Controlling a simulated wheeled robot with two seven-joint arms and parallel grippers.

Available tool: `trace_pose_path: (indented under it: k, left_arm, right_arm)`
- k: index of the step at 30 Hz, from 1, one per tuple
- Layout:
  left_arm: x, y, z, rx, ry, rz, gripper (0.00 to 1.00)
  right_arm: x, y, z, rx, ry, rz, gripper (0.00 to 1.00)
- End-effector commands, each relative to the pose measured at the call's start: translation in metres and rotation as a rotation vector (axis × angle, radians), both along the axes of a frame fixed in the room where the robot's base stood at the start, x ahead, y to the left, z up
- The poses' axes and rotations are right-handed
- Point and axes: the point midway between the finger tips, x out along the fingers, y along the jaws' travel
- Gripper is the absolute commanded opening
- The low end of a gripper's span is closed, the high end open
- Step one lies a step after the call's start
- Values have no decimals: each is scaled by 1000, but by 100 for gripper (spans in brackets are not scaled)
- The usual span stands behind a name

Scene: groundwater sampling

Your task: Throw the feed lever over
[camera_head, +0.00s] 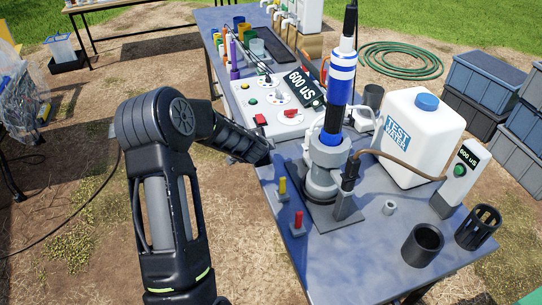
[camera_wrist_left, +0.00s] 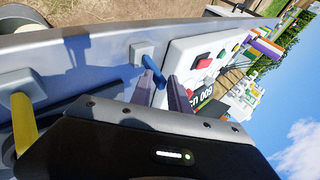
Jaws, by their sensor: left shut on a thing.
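My left gripper (camera_wrist_left: 160,82) is shut on a blue lever (camera_wrist_left: 153,66) in the left wrist view. The lever rises from a small grey base (camera_wrist_left: 142,52) at the table edge. In the head view my left arm reaches that edge from the left, and its wrist hides the blue lever and the fingertips. A yellow lever (camera_head: 283,186) and a red lever (camera_head: 298,219) stand nearer along the same edge. The yellow lever also shows at the left of the wrist view (camera_wrist_left: 24,128). I cannot read which lever is the feed lever. My right gripper is out of view.
A white panel (camera_head: 246,100) with buttons and a 600 uS display (camera_head: 303,87) lies beyond my gripper. A grey pump-like stand (camera_head: 325,170) holds a blue-and-white tube (camera_head: 341,75). A white TEST WATER jug (camera_head: 418,135) and black cups (camera_head: 422,245) occupy the right side.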

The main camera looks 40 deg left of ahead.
Motion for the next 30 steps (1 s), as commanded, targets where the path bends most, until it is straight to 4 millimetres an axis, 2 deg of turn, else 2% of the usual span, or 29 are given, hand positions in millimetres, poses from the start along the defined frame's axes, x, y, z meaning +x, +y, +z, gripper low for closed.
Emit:
trace_pose_path:
  k: [1,3,6,20,21,25,30]
  left_arm:
    - [2,4,10,-4,5,1,0]
    - [3,6,-1,-20,27,0,0]
    - [4,10,-3,-45,52,2,0]
    - [11,19,8,-78,57,5,0]
    - [11,20,8,-77,56,5,25]
    - [11,20,8,-77,56,5,36]
    - [10,19,7,-79,59,4,36]
  right_arm:
    - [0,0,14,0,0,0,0]
    - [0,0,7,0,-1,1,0]
    - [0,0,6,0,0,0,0]
    - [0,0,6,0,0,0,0]
    - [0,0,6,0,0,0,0]
    - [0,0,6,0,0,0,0]
    - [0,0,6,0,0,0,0]
